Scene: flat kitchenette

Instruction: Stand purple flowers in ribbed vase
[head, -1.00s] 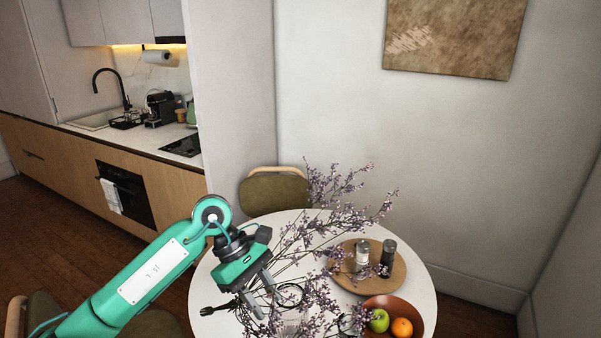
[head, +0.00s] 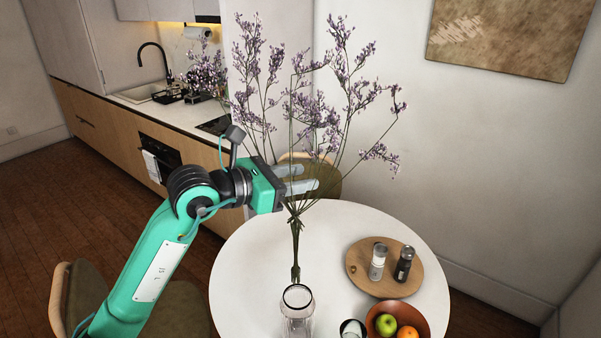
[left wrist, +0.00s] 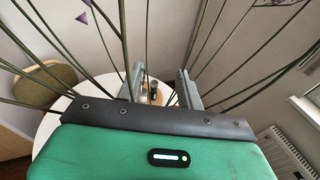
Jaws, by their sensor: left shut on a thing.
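The purple flowers (head: 300,110) stand upright as a tall, spreading bunch in the head view. Their stems gather into a narrow bundle (head: 296,240) pointing down. My left gripper (head: 303,182) is shut on the flowers' stems, above the table. A clear glass vase (head: 297,318) with a dark rim stands on the table at the bottom of the head view. The stem ends show just above the vase's mouth; whether they are directly over it in depth I cannot tell. In the left wrist view, stems (left wrist: 124,35) fan out around my left gripper's fingers (left wrist: 162,88). My right gripper is not in view.
The round white table (head: 245,275) carries a wooden board (head: 355,272) with a light shaker (head: 378,262) and a dark one (head: 404,264). A brown bowl (head: 424,318) of fruit and a small glass (head: 352,329) stand near the vase. A chair (head: 325,180) is behind the table.

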